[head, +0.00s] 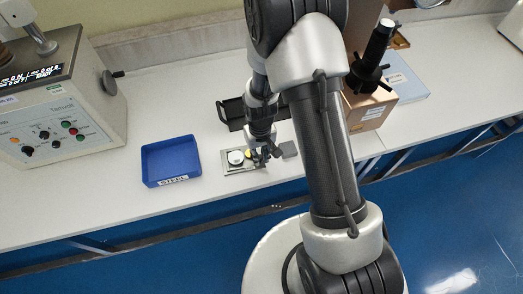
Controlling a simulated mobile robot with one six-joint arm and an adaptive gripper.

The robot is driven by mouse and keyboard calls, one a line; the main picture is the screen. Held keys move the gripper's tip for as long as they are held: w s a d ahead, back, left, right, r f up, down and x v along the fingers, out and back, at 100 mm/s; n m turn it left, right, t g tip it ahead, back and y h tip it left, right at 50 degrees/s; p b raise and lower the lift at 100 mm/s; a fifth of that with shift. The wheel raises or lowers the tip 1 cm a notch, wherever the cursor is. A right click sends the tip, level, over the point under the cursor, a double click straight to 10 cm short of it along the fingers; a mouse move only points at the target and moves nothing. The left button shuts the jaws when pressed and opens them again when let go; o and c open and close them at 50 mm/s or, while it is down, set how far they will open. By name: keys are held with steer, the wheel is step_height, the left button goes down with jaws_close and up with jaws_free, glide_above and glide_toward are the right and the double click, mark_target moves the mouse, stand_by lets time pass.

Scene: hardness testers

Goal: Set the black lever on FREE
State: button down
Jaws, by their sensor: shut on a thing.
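My gripper (258,160) is low over the right part of a small metal plate (231,168) on the bench in the head view. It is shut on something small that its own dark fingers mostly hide. The plate carries a white round part (236,157) and a small yellow part (248,153) just left of the fingers. I cannot clearly make out the black lever or any FREE marking here. A flat grey piece (289,149) shows just right of the gripper.
A blue tray (146,170) with a label stands left of the plate. A black tray (232,115) lies behind. A grey tester (60,105) with knobs stands far left. A cardboard box (370,108) with a black handled object (373,60) is right. The bench's front edge is close.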

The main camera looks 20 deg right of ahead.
steer(key=shift+s+a+m, duration=0.25)
steer(key=shift+a+m, duration=0.05)
steer(key=shift+m, duration=0.7)
steer(key=shift+s+a+m, duration=0.25)
steer(key=shift+a+m, duration=0.05)
steer(key=shift+m, duration=0.7)
steer(key=c, duration=1.5)
jaws_free()
step_height(320, 180, up, 12)
steer(key=shift+r, duration=0.1)
